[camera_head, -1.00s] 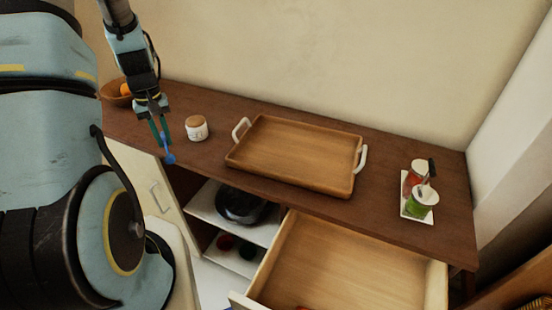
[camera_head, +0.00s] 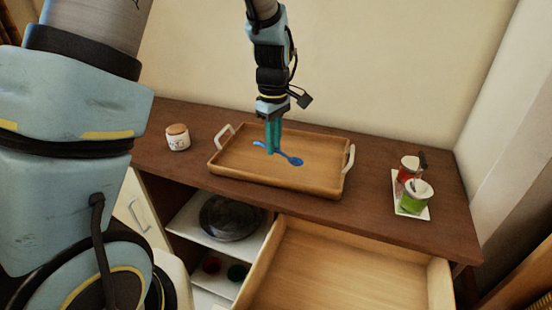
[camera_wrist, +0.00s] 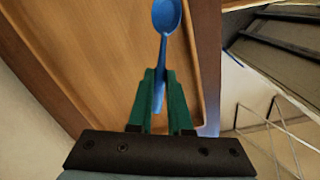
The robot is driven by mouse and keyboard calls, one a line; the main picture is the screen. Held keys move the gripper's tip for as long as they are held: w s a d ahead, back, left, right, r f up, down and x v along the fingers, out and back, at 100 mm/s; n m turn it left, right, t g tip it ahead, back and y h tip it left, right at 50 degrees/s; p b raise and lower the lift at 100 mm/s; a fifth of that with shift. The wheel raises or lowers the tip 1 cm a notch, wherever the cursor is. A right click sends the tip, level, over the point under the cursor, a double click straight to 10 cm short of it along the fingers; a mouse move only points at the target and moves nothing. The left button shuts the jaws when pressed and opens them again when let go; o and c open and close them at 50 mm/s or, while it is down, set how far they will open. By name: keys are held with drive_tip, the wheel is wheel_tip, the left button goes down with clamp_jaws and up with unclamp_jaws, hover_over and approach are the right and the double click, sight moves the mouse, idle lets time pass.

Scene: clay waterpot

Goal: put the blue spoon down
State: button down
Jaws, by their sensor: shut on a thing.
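The blue spoon (camera_head: 291,159) is between the green fingers of my gripper (camera_head: 273,150), over the wooden tray. In the wrist view the spoon (camera_wrist: 166,18) has its bowl pointing away from the gripper and its handle running between the two fingers (camera_wrist: 160,92). My gripper is shut on the handle. The wooden tray (camera_head: 235,172) with white handles stands on the dark brown counter. I cannot tell whether the spoon touches the tray floor.
A white jar with a wooden lid (camera_head: 178,138) stands left of the tray. A white plate (camera_head: 409,211) with a red and a green jar is at the right. An open, largely empty drawer (camera_head: 330,265) juts out below the counter. A dark round pot (camera_head: 230,218) sits on a shelf beneath.

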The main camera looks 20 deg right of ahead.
sight(273, 171)
drive_tip(key=shift+f+p, duration=0.55)
drive_tip(key=shift+f, duration=2.2)
drive_tip(key=shift+f, duration=0.2)
drive_tip(key=c, duration=0.8)
unclamp_jaws()
drive_tip(key=shift+c, duration=0.2)
drive_tip(key=shift+r, duration=0.15)
